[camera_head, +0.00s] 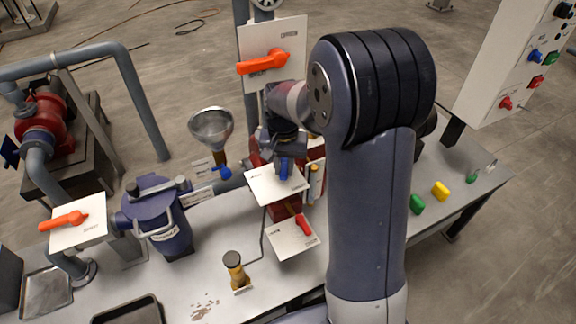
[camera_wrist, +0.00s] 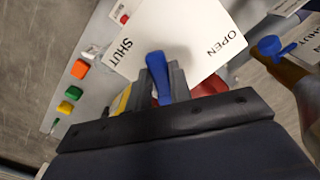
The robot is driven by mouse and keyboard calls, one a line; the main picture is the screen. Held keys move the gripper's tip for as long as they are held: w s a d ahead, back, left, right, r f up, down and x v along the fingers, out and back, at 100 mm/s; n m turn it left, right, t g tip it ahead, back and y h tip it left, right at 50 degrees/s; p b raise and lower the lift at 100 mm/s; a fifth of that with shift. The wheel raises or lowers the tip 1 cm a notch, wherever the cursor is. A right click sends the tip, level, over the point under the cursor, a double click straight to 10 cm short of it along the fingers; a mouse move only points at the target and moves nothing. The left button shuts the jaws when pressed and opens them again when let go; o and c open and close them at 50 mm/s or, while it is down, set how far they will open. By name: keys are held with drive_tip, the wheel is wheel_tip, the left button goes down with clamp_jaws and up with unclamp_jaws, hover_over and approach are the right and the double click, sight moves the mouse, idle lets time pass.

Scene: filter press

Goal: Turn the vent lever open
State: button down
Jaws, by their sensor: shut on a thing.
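A blue lever (camera_wrist: 157,80) sits at a white plate marked SHUT on the left and OPEN on the right in the wrist view. I take it for the vent lever, though no readable label names it. In the wrist view its visible end lies between the two words. My gripper (camera_wrist: 161,84) is shut on this lever, with one grey finger on each side. In the head view, the blue lever (camera_head: 285,170) shows below my wrist at the white plate (camera_head: 266,187). My wrist and fingers hide part of the lever there.
A red lever (camera_head: 304,224) on another white plate is just below. Orange levers sit on plates at the top (camera_head: 263,63) and left (camera_head: 64,221). A metal funnel (camera_head: 211,125) with a blue valve handle (camera_head: 222,172) stands close on the left. Green and yellow pieces (camera_head: 440,190) lie right.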

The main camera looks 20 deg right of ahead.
drive_tip(key=shift+w+a+m, duration=0.45)
drive_tip(key=shift+w+m, duration=0.05)
drive_tip(key=shift+m, duration=1.45)
drive_tip(key=shift+w+a+m, duration=0.4)
drive_tip(key=shift+w+m, duration=0.15)
drive_tip(key=shift+m, duration=1.35)
drive_tip(key=shift+w+a+m, duration=0.45)
drive_tip(key=shift+w+m, duration=0.05)
drive_tip(key=shift+m, duration=1.45)
drive_tip(key=c, duration=1.3)
unclamp_jaws()
drive_tip(key=shift+r, duration=0.1)
wheel_tip(320, 180, up, 11)
drive_tip(key=shift+f+b, duration=0.15)
drive_tip(key=shift+b, duration=0.35)
